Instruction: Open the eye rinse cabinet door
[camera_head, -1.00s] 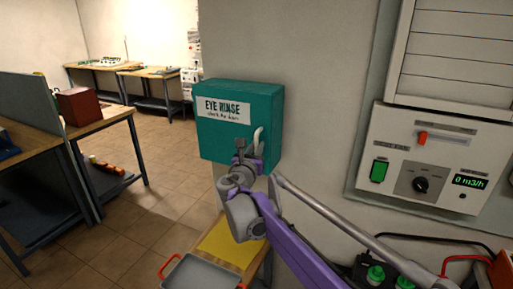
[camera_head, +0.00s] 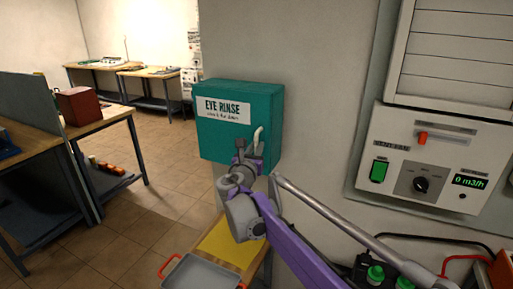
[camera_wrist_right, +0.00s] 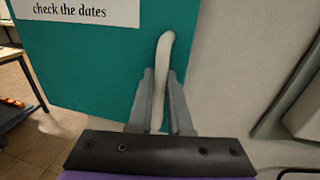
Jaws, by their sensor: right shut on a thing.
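The eye rinse cabinet (camera_head: 225,140) is a teal box on the wall with a white "EYE RINSE" label. Its door looks shut. Its pale handle (camera_head: 257,137) stands near the right edge of the front. My right gripper (camera_head: 248,149) is at the handle, with its fingers hiding the lower part. In the right wrist view, the fingers (camera_wrist_right: 159,105) are shut on the handle (camera_wrist_right: 163,60), one on each side, in front of the teal door (camera_wrist_right: 90,70). My left gripper is not in view.
A grey tray with red handles (camera_head: 200,274) and a yellow mat (camera_head: 232,240) lie on a low table below the cabinet. A vent panel (camera_head: 425,160) is on the wall at right. A workbench (camera_head: 95,122) stands at left. Floor is clear left of the cabinet.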

